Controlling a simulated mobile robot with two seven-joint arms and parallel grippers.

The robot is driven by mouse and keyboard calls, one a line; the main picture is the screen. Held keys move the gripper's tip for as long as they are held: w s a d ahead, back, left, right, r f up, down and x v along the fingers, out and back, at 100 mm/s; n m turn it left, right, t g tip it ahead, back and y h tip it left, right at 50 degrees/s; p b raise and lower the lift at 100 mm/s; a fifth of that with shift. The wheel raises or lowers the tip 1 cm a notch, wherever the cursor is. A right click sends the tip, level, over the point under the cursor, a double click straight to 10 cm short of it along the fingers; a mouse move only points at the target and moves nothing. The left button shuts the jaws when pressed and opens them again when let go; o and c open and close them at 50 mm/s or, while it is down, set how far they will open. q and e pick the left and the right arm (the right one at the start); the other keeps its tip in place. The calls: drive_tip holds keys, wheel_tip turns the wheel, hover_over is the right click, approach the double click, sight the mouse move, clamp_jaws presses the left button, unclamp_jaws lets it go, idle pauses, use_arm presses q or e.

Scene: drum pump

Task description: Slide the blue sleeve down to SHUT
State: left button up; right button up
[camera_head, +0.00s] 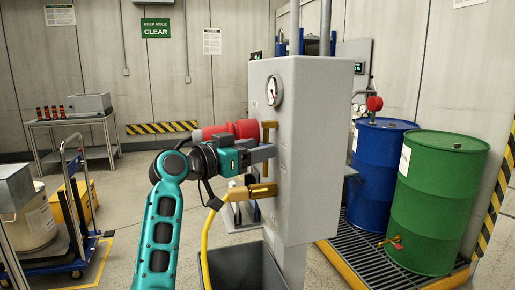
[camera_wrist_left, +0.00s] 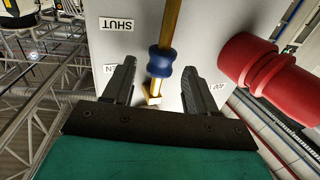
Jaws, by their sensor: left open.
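The blue sleeve (camera_wrist_left: 160,62) sits on a brass rod (camera_wrist_left: 171,22) in the left wrist view, where the panel's writing is upside down. A SHUT label (camera_wrist_left: 117,24) is at the upper left; the sleeve is about level with a second label (camera_wrist_left: 109,68), mostly hidden by a finger. My left gripper (camera_wrist_left: 159,70) is open, with one finger on each side of the sleeve and gaps visible. In the head view my left gripper (camera_head: 262,153) is at the left face of the grey cabinet (camera_head: 317,150), and it hides the sleeve. My right gripper is not in view.
A red cylinder (camera_wrist_left: 268,72) projects from the panel close to one finger. A brass fitting (camera_head: 263,190) with a yellow hose (camera_head: 206,240) is below the gripper. Blue (camera_head: 380,160) and green (camera_head: 435,205) drums stand right. A trolley (camera_head: 75,215) stands left.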

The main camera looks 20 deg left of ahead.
use_arm(q)
drive_tip(key=shift+w+d, duration=0.25)
drive_tip(key=shift+w, duration=0.1)
clamp_jaws()
idle(0.4)
